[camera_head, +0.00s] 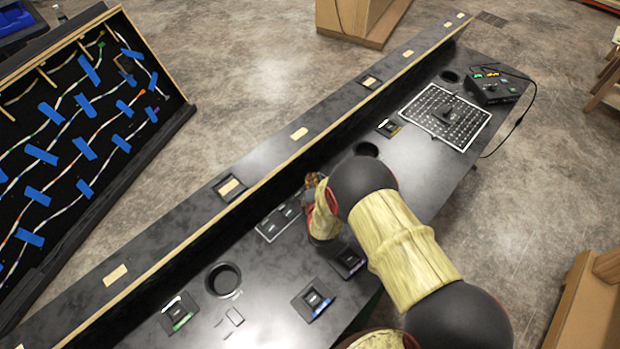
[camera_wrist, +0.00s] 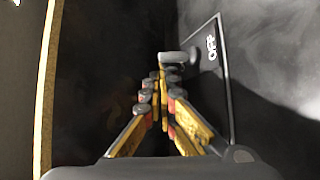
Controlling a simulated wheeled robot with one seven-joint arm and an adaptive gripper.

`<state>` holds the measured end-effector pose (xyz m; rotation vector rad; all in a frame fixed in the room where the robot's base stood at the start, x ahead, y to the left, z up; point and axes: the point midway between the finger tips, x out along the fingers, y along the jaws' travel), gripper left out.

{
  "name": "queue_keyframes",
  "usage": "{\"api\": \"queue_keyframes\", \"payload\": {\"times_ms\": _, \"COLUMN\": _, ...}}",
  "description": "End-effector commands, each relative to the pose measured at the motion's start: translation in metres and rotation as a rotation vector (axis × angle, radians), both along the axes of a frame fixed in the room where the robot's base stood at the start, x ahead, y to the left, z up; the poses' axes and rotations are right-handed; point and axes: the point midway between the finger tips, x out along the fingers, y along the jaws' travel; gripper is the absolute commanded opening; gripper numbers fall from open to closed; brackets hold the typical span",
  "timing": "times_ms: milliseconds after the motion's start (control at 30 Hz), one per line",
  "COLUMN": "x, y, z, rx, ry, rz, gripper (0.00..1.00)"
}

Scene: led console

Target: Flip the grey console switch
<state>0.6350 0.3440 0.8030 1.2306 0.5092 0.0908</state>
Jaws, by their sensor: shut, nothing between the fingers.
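The console (camera_head: 410,190) is a long black desk running diagonally through the head view. A black switch plate (camera_head: 278,222) lies on it just left of my gripper (camera_head: 311,181). In the wrist view, a light grey switch (camera_wrist: 176,58) stands at the left edge of a dark plate (camera_wrist: 224,95) marked "OFF". My gripper (camera_wrist: 164,78) is shut and empty, its fingertips right at the near side of the switch. I cannot tell whether they touch it. My arm hides part of the console in the head view.
A raised ledge (camera_head: 130,262) with a wooden edge runs along the console's back. Round holes (camera_head: 223,279), a small switch module (camera_head: 312,299) and a white-dotted pad (camera_head: 444,116) lie on the console. A board with blue tape (camera_head: 87,72) stands at left.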

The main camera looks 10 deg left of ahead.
Motion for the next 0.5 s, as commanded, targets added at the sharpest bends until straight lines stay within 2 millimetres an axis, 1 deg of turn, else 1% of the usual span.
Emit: {"api": "queue_keyframes", "payload": {"times_ms": 500, "x": -0.0015, "y": -0.0030, "z": -0.0002, "rx": 0.074, "ry": -0.044, "rz": -0.001, "gripper": 0.00}}
